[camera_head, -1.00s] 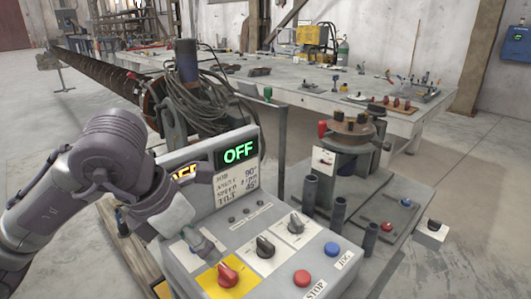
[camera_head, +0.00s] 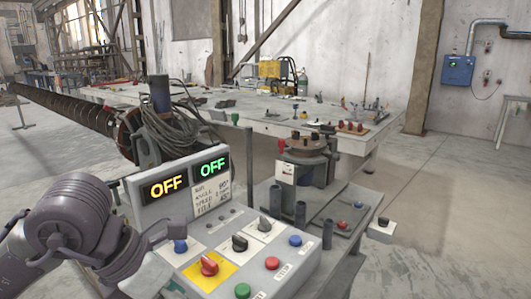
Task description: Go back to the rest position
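My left arm comes in from the left, over the left front side of the grey control panel (camera_head: 190,224). My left gripper (camera_head: 172,238) is at the panel's left edge, near a blue knob (camera_head: 180,246); its fingers are small and partly hidden, so I cannot tell if they are open or shut. The panel has a red knob (camera_head: 209,264) on a yellow plate, dark knobs, and red, blue and green buttons. Its two displays (camera_head: 166,186) both read OFF, one orange and one green. My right gripper is not in view.
Right of the panel stands a positioner (camera_head: 306,150) with a round top and upright tubes. A long auger (camera_head: 72,112) runs back left. A large workbench (camera_head: 270,122) with tools stands behind. A blue wall box (camera_head: 458,70) hangs at right.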

